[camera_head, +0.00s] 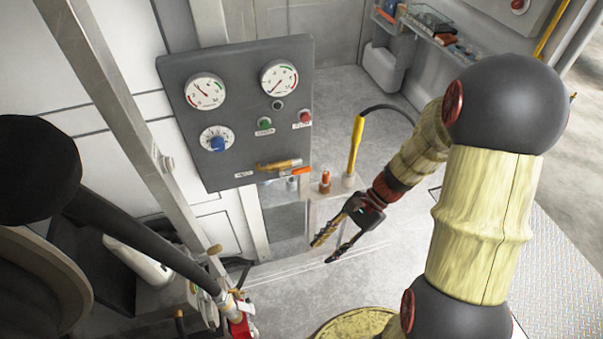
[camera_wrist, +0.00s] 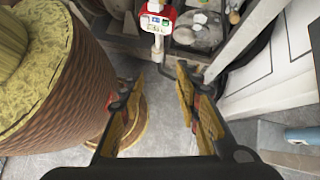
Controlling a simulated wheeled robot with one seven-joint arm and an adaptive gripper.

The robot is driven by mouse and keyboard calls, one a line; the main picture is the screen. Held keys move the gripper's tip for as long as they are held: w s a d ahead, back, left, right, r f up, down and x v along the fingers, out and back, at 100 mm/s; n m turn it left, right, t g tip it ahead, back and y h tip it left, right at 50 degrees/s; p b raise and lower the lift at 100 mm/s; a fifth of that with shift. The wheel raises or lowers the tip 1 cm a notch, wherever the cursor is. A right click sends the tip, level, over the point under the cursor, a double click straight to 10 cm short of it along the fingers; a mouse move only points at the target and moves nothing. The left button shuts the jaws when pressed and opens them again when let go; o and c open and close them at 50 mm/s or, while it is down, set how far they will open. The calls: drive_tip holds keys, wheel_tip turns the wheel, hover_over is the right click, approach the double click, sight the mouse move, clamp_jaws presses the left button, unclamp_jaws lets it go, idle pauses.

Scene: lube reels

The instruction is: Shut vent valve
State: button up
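A brass valve (camera_head: 278,164) with an orange lever (camera_head: 296,171) is mounted low on the dark gauge panel (camera_head: 240,85) in the head view. The lever lies nearly level, pointing right. The small label beside it is too small to read, so I cannot confirm that it is the vent valve. My gripper (camera_head: 329,247) is open and empty, in front of and below the panel, to the right of the valve and apart from it. In the wrist view, the open fingers (camera_wrist: 160,82) have nothing between them.
The panel carries two gauges, a blue knob (camera_head: 217,143), a green button (camera_head: 264,124) and a red button (camera_head: 305,117). A yellow nozzle (camera_head: 356,143) stands right of the valve. In the wrist view, a large ribbed drum (camera_wrist: 62,85) is close on the left and a red meter (camera_wrist: 157,19) ahead.

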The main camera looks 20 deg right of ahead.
drive_tip(key=w+a+f+m+t+y, duration=0.1)
drive_tip(key=w+f+m+t+y, duration=0.2)
drive_tip(key=w+f+m+y, duration=0.5)
drive_tip(key=m+t+h+b, duration=0.1)
drive_tip(key=m+t+h, duration=0.2)
drive_tip(key=m+t, duration=1.4)
approach(302, 171)
wheel_tip(302, 171, up, 2)
drive_tip(key=w+m+g, duration=0.3)
drive_tip(key=m+g, duration=0.1)
drive_tip(key=b+x, duration=0.2)
drive_tip(key=x, duration=0.5)
drive_tip(key=shift+a+r, duration=0.1)
drive_tip(key=shift+a, duration=0.25)
drive_tip(key=c, duration=0.4)
clamp_jaws()
